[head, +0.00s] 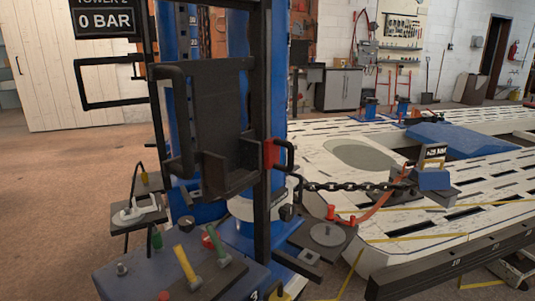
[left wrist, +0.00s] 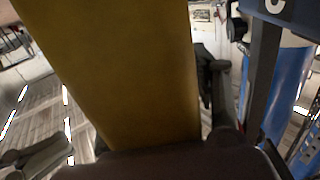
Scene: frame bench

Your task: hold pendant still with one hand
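A broad yellow slab-like body (left wrist: 125,75) fills the middle of the left wrist view, very close to the camera. It may be the pendant, but no buttons or cable show on it. Dark parts that look like my left gripper (left wrist: 212,85) stand along its right edge, and a dark band crosses below it. Its other finger is not clear, so I cannot tell whether it grips the yellow body. In the head view I can make out neither gripper nor a clear pendant.
A black-framed tower with a blue column (head: 265,140) stands centre left in the head view. A control box (head: 185,275) with yellow and green levers is in front. A chain (head: 345,186) runs right to a clamp over the white slotted bench (head: 330,185). Floor (head: 60,190) at left is open.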

